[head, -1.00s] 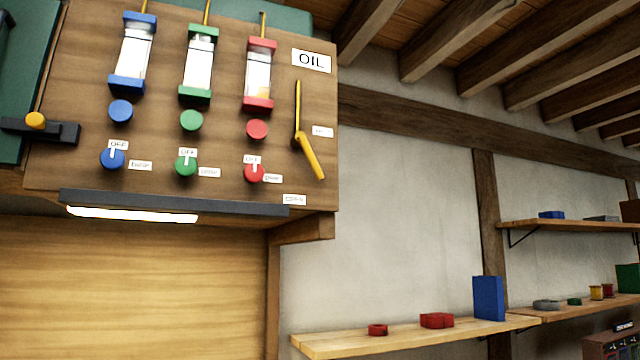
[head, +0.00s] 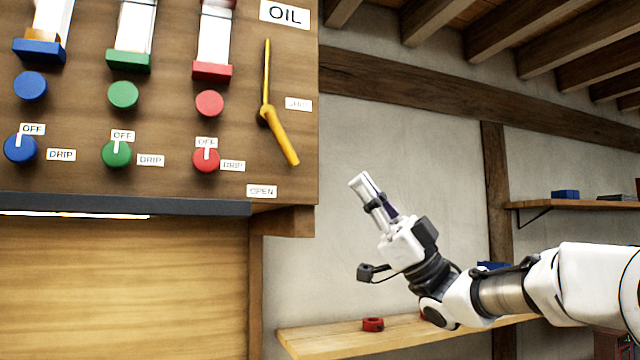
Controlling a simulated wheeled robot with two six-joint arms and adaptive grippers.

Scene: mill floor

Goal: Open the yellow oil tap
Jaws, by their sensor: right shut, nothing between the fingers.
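The yellow oil tap (head: 279,133) is a lever on the right part of a wooden panel (head: 180,180). Its handle slants down and to the right from the pivot, with a thin yellow pipe rising above it. An OIL label (head: 285,13) is above, a partly legible label (head: 298,104) is beside the lever, and an OPEN label (head: 262,191) is below it. My right gripper (head: 361,182) is shut and empty, to the right of and below the lever, in front of the pale wall. It is apart from the tap. My left gripper is not in view.
Blue (head: 20,148), green (head: 116,154) and red (head: 206,159) knobs sit left of the tap, with OFF and DRIP labels. A dark rail (head: 120,204) runs along the panel's lower edge. A wooden shelf (head: 310,342) with a red part (head: 373,324) is below my right arm.

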